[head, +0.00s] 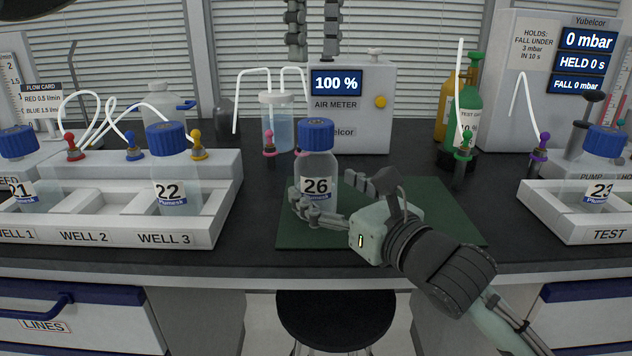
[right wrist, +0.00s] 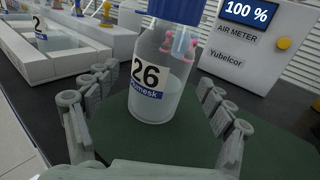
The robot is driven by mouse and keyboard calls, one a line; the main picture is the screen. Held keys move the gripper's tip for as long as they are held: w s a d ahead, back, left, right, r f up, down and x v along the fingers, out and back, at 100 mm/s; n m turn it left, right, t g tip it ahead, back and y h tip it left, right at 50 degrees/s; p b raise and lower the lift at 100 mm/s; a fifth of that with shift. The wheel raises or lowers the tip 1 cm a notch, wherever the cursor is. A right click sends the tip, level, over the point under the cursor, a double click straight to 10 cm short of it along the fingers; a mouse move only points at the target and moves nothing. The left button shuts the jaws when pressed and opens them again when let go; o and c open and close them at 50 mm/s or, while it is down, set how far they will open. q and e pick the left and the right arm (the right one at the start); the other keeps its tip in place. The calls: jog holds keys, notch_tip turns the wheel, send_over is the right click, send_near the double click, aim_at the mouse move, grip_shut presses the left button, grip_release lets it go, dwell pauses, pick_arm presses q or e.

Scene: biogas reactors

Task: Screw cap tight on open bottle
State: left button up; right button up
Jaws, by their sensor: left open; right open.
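Bottle 26 (head: 317,168) stands upright on the green mat (head: 430,215), clear with a little liquid low inside. It also shows in the right wrist view (right wrist: 150,105). A blue cap (head: 316,133) sits on its neck; I cannot tell how tight it is. My right gripper (head: 332,194) is open, its fingers on either side of the bottle's lower body, with gaps to the glass in the right wrist view. My left gripper (head: 314,55) is open and empty, pointing down from the top edge, above and behind the cap.
Bottle 21 (head: 20,180) and bottle 22 (head: 172,185) stand capped in the left rack (head: 110,237). Bottle 23 (head: 600,185) is in the TEST rack (head: 575,232). The air meter (head: 355,110) reads 100 % behind. The mat's right side is clear beyond my arm.

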jog(key=v, duration=0.8)
jog(key=shift+s+d, duration=0.25)
jog(key=shift+s, duration=0.05)
